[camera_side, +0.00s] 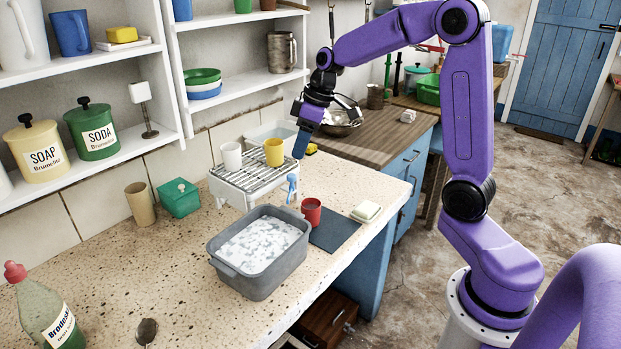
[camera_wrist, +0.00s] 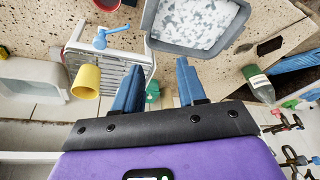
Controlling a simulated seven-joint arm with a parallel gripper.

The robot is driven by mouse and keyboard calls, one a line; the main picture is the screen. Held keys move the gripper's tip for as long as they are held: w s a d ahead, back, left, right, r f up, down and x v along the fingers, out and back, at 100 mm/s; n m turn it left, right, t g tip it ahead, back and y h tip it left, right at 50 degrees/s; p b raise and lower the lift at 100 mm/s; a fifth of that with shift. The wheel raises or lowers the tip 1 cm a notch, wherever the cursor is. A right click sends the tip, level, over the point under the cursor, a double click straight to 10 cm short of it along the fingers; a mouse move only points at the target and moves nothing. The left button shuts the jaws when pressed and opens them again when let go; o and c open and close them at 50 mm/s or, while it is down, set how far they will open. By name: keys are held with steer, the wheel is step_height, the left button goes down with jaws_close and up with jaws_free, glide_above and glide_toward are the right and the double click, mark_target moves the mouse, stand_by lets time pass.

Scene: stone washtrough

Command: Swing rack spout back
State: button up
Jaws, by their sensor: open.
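The blue rack spout (camera_side: 292,188) is at the front right corner of the white drying rack (camera_side: 238,188). In the wrist view the spout (camera_wrist: 112,37) lies across the rack's end, its arm pointing to the right and slightly up. My gripper (camera_side: 303,143) hangs above the rack's right end, fingers down, apart from the spout. In the wrist view my gripper (camera_wrist: 157,84) has its two blue fingers spread with nothing between them. The spout lies beyond the left finger.
A yellow cup (camera_side: 274,152) and a white cup (camera_side: 231,156) stand on the rack. A grey basin of suds (camera_side: 260,285) is in front, with a red cup (camera_side: 311,211) beside it. A dark mat (camera_side: 335,230) and soap dish (camera_side: 366,212) lie to the right.

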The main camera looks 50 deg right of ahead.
steer(key=s+a+n+g, duration=0.1)
steer(key=s+a+n, duration=0.1)
steer(key=s+a, duration=0.7)
steer(key=shift+s+a+f+g, duration=0.3)
steer(key=shift+s+a+f, duration=0.15)
steer(key=shift+s, duration=0.2)
steer(key=shift+o, duration=1.3)
steer(key=shift+w+d, duration=0.2)
steer(key=r+m+t+h, duration=0.1)
steer(key=m+t+h, duration=0.15)
steer(key=m, duration=0.45)
glide_above(292, 175)
steer(key=s, duration=0.7)
steer(key=shift+t+y, duration=0.45)
steer(key=x, duration=1.1)
steer(key=d+x, duration=0.1)
steer(key=x, duration=0.5)
steer(key=shift+s+a+f, duration=0.1)
